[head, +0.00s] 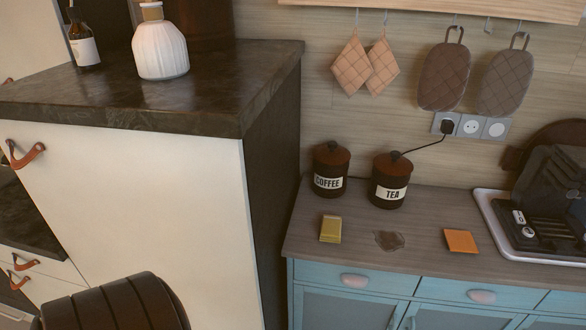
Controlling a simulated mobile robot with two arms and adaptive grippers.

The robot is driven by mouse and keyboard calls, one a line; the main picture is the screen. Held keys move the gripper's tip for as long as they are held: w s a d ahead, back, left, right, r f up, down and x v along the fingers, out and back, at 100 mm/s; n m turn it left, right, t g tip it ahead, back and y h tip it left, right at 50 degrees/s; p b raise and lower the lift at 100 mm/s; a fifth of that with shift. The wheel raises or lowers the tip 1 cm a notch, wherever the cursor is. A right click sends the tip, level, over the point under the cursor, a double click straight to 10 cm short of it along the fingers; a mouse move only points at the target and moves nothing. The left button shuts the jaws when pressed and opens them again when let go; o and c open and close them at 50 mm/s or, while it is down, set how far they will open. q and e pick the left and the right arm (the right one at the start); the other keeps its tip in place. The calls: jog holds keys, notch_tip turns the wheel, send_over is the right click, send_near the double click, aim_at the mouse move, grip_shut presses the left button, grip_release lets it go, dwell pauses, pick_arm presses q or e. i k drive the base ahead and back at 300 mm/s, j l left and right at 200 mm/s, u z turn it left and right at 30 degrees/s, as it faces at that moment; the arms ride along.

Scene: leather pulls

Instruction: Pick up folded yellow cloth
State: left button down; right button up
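The folded yellow cloth (331,229) is a small block-like bundle. It lies near the left end of the wooden counter (345,254), in front of the COFFEE canister. Nothing touches it or covers it. Neither of my grippers shows in the head view.
A COFFEE canister (331,169) and a TEA canister (391,181) stand behind the cloth. A brown spill (389,240) and a flat orange square (461,241) lie to its right. A tall cabinet (140,205) blocks the left side. A dark ribbed shape fills the bottom left.

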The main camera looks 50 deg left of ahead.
aim_at(331, 226)
jog(key=u, duration=1.2)
